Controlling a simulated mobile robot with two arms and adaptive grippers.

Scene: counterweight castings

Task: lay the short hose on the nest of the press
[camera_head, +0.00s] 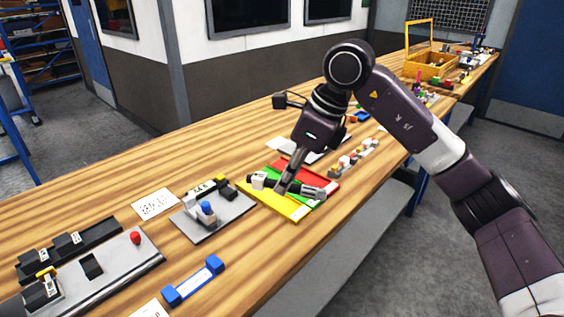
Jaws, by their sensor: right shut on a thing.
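The short hose (265,183) appears as a dark piece with pale fittings, lying across green, yellow and red mats (272,200). My right gripper (282,190) points down onto it and is shut on it; the fingers hide part of its middle. I cannot tell whether the hose touches the mats or is just above them. Left of it is a grey plate (235,213) with a blue-topped part (207,208) and a black-and-yellow block. Further left is a larger grey fixture (125,268) with black blocks and a red knob (135,237). Which of them is the press, I cannot tell. My left gripper is out of view.
A blue-ended holder (193,281) lies near the front edge. White printed cards (155,204) lie on the wooden bench (90,213). Small parts (352,158) stand in a row right of the mats. A yellow open box (430,66) stands at the far end.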

